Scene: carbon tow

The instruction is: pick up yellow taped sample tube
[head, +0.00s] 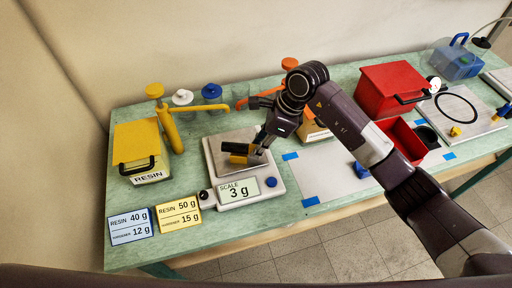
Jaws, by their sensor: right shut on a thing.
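My right gripper (257,153) reaches in from the right, over the scale (240,188). It is shut on the yellow taped sample tube (238,159), which lies roughly level with a yellow band and a dark part. The fingers hide part of the tube. The tube is at the scale's metal plate, and I cannot tell whether it touches it. The scale display reads 3 g. My left gripper is not in view.
Left of the scale stand a yellow resin box (140,148) and a yellow pump (167,125). Two label cards (178,213) lie in front. To the right are a white sheet (325,180), a red box (392,90) and an open red bin (402,138).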

